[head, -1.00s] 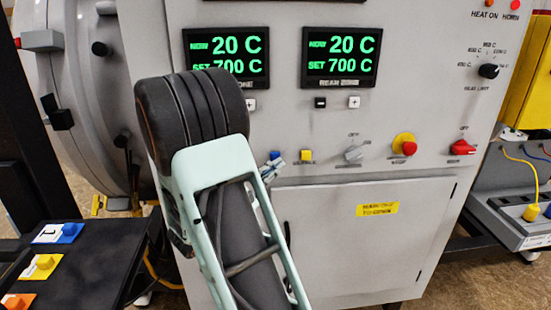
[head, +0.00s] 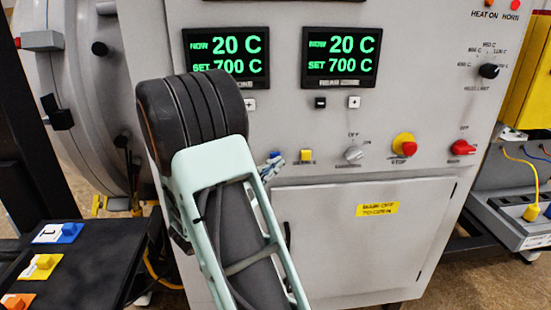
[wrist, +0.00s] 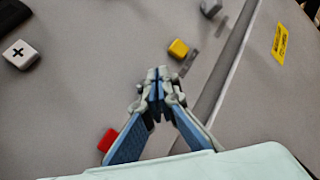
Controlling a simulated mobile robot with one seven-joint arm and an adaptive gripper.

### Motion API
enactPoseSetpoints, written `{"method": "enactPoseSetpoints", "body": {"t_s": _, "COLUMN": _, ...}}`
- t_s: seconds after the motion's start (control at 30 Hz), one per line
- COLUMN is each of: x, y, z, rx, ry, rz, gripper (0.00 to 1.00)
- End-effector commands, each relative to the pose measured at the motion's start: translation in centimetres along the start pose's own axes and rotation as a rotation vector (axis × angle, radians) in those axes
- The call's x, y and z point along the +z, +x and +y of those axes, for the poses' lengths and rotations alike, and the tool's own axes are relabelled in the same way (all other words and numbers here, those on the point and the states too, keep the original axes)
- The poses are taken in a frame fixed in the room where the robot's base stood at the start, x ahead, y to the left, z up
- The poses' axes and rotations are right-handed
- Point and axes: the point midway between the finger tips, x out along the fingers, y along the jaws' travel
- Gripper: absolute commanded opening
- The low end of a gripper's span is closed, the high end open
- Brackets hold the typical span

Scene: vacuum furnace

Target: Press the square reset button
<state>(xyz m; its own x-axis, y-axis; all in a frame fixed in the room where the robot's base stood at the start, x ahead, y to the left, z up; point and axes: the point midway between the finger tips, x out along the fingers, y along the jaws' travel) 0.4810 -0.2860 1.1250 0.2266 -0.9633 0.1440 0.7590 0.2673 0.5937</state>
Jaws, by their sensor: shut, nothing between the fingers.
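My gripper (wrist: 156,78) is shut and empty, its fingertips close to the grey furnace panel. In the head view the gripper (head: 272,168) shows only partly beside my dark wrist, just below a small blue square button (head: 276,155). A yellow square button (head: 306,155) is to its right; it also shows in the wrist view (wrist: 178,48), just beyond the fingertips. A red square button (wrist: 108,140) shows beside a finger in the wrist view; my arm hides it in the head view. I cannot read which button is labelled reset, nor tell whether the tips touch anything.
A grey knob (head: 353,154), a red-on-yellow stop button (head: 404,144) and a red switch (head: 462,147) continue the row rightward. Two displays (head: 340,57) sit above, with plus and minus buttons. A black table (head: 85,262) with coloured pieces stands at left.

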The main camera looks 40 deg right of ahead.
Motion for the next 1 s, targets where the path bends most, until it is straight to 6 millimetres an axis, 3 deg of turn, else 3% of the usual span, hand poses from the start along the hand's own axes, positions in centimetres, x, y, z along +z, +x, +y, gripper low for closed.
{"method": "enactPoseSetpoints", "body": {"t_s": 1.0, "x": -0.46, "y": 0.6, "z": 0.42, "rx": 0.0, "ry": -0.001, "rz": 0.001, "gripper": 0.0}}
